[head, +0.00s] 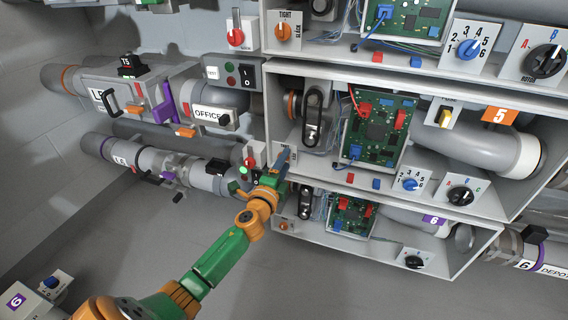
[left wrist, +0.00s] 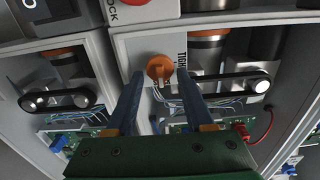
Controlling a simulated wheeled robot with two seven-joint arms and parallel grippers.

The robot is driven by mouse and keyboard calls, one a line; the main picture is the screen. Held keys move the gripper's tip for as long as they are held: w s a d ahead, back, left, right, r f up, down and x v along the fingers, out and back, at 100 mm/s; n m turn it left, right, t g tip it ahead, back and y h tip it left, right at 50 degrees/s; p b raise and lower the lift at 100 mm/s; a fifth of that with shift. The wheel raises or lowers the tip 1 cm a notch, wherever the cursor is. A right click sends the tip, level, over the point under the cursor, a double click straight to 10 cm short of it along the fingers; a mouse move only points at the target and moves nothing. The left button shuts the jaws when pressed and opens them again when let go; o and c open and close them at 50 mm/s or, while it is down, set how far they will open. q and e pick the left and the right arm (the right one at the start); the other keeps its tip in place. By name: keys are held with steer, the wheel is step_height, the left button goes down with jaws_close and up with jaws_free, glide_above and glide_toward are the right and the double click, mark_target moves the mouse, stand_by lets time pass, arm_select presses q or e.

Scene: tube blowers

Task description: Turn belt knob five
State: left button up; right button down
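An orange round belt knob (left wrist: 160,68) with a raised grip bar sits on a white panel beside the word TIGHT in the left wrist view. My left gripper (left wrist: 160,82) is open, with its two blue fingers pointing at the panel. The fingertips lie on either side of the knob in the picture; I cannot tell whether they touch it. In the head view my left gripper (head: 278,166) is at the left panel of the middle box, marked by an orange 5 label (head: 500,115), and hides that box's knob. My right gripper is not in view.
The upper box carries another orange knob (head: 283,32) marked TIGHT. A small orange knob (head: 283,226) is on the lower box. A black belt (head: 312,115) and green circuit board (head: 380,130) are inside the middle box. A red-and-white switch (head: 249,160) is close left of my gripper.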

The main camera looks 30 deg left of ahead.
arm_select(q)
steer(key=p+v, duration=0.1)
steer(key=v, duration=0.6)
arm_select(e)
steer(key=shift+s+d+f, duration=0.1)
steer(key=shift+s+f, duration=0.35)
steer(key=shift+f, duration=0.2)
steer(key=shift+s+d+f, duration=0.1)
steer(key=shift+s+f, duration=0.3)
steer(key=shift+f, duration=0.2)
